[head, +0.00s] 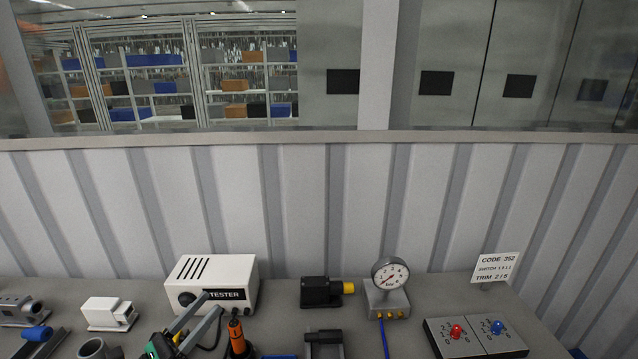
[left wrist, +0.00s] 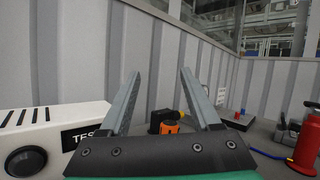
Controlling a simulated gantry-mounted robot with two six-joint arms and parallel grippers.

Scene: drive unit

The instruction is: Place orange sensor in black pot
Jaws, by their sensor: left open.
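The orange sensor (head: 236,335) stands roughly upright near the front edge of the head view. A dark, flared part (head: 240,350) shows around its lower end; I cannot tell whether this is the black pot or part of the sensor. My left gripper (head: 214,302) is open and empty, in front of the tester and left of the sensor. In the left wrist view, an orange piece with a dark round mark (left wrist: 171,127), likely the sensor, shows beyond the gap between the open fingers (left wrist: 160,75). My right gripper is not in view.
A white tester box (head: 225,277) stands behind my left gripper. A black unit with a yellow end (head: 322,292), a pressure gauge (head: 389,275) with a blue hose and a switch box (head: 474,337) stand rightward. A white block (head: 106,313) is left. Bare bench lies between the gauge and switch box.

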